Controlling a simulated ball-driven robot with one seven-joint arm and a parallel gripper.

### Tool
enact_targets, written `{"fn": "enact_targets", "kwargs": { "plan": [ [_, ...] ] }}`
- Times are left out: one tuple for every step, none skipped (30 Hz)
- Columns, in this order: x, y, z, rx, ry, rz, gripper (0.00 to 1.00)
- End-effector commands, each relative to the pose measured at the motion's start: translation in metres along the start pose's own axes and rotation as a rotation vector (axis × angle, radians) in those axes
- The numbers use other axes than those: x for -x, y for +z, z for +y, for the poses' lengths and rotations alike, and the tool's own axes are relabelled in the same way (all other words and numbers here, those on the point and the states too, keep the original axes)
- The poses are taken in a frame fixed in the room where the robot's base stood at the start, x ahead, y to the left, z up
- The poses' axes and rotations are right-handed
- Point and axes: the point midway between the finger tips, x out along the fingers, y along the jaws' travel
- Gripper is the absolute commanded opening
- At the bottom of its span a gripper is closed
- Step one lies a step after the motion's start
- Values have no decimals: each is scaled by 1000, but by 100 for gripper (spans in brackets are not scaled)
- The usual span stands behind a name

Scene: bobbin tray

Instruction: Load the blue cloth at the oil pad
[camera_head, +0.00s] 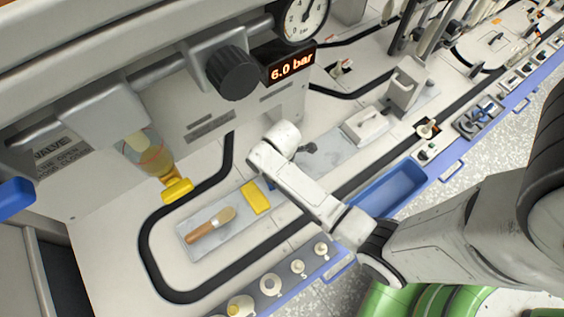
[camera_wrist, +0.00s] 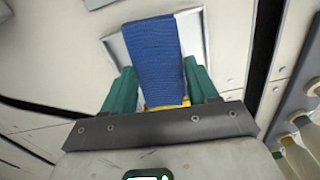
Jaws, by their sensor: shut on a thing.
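The blue cloth (camera_wrist: 153,58) fills the middle of the wrist view, held between the two green fingers of my gripper (camera_wrist: 164,90). It stands up from the fingers as a ribbed, folded strip. Behind it is a pale square with a raised light rim (camera_wrist: 114,46), possibly the oil pad; its middle is hidden by the cloth. I cannot tell whether the cloth touches it. A strip of yellow (camera_wrist: 178,102) shows at the cloth's lower edge. In the head view my wrist covers the fingers, and only a small patch of blue shows below it.
A grey tray (camera_head: 186,256) with a wooden-handled brush (camera_head: 211,226) and a yellow block (camera_head: 255,198) lies left of my arm. A black track loops around it. A blue bin (camera_head: 390,190) is at the right. An amber bottle with yellow nozzle (camera_head: 177,188) hangs above.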

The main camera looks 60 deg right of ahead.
Motion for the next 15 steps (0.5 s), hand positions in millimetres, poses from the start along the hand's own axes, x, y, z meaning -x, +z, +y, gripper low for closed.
{"fn": "enact_targets", "kwargs": {
  "plan": [
    [-1,0,0,0,0,0,34],
    [-1,0,0,0,0,0,34],
    [-2,0,0,0,0,0,34],
    [-2,0,0,0,0,0,34],
    [-2,0,0,0,0,0,34],
    [-3,0,0,0,0,0,34],
    [-3,0,0,0,0,0,34],
    [-3,0,0,0,0,0,34],
    [-4,0,0,0,0,0,34],
    [-4,0,0,0,0,0,34],
    [-4,0,0,0,0,0,34],
    [-5,0,0,0,0,0,34],
    [-5,0,0,0,0,0,34],
    [-6,0,0,0,0,0,34],
    [-6,0,0,0,0,0,34]
  ]
}}
